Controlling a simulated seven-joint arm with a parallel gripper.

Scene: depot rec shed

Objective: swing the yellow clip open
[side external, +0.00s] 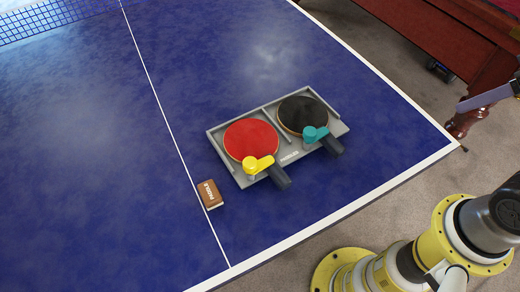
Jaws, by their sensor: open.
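The yellow clip (257,164) lies across the lower part of the red paddle (251,138), near its dark handle (280,178). The paddle rests in the left bay of a grey tray (216,146) on the blue table. The clip's knob end is toward the tray's front edge and its arm reaches over the paddle, so it looks closed. What looks like part of my gripper (485,97) enters at the right edge, far to the right of the tray and apart from it. Most of it is cut off by the frame; it is open and holds nothing visible.
A black paddle (303,115) with a teal clip (314,134) lies in the tray's right bay. A small brown box (210,194) sits left of the tray. The net (55,20) is at the upper left. Table surface around the tray is mostly clear.

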